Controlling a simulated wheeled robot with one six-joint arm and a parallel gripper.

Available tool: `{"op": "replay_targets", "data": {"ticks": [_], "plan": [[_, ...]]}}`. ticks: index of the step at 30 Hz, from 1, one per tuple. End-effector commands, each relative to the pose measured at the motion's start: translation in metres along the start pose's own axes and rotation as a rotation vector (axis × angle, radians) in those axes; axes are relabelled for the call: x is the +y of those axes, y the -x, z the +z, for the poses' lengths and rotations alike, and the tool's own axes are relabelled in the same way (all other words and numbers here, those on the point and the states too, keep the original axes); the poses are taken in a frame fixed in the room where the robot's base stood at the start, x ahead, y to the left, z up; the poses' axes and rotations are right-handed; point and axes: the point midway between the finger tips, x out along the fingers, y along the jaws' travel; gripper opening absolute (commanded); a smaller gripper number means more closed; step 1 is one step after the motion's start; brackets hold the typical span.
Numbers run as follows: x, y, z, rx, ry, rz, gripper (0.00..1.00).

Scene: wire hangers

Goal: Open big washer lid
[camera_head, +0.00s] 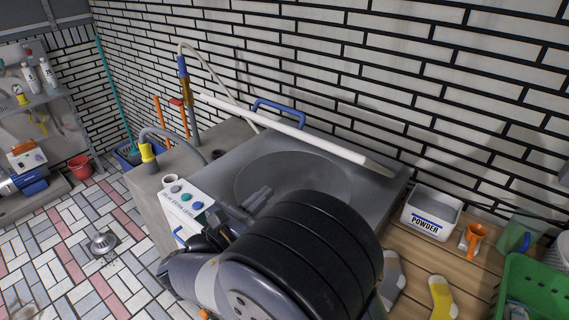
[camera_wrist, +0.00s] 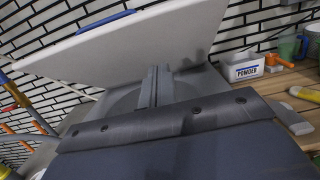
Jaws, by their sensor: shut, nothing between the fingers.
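The big washer (camera_head: 230,160) has a grey top with a round recess (camera_head: 290,178). Its white lid (camera_head: 290,130) is raised off the top and seen nearly edge-on in the head view, with the blue handle (camera_head: 280,108) on its far side. In the wrist view the lid (camera_wrist: 150,50) is a large tilted white panel, with part of the blue handle (camera_wrist: 106,23) at its upper edge. My gripper (camera_head: 258,198) is shut and empty above the washer top, on the near side of the lid. Its fingers (camera_wrist: 155,86) overlap the lid in the wrist view; contact is unclear.
A control panel (camera_head: 187,200) with buttons is on the washer's near left. A POWDER box (camera_head: 431,212), an orange cup (camera_head: 473,238) and a green basket (camera_head: 535,285) stand on the wooden surface at right. A hose (camera_head: 215,75) rises behind. A brick wall closes the back.

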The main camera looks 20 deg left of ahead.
Motion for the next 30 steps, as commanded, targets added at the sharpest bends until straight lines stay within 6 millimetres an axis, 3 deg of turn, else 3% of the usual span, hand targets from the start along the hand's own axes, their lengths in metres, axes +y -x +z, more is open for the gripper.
{"op": "replay_targets", "data": {"ticks": [5,16,21,30], "plan": [[-0.002,-0.026,0.002,0.001,-0.001,-0.007,0.0],[-0.002,-0.104,0.004,0.002,-0.002,-0.006,0.0],[-0.002,-0.119,0.023,0.003,-0.004,-0.004,0.0],[-0.002,-0.127,0.029,0.003,-0.003,-0.003,0.0]]}}
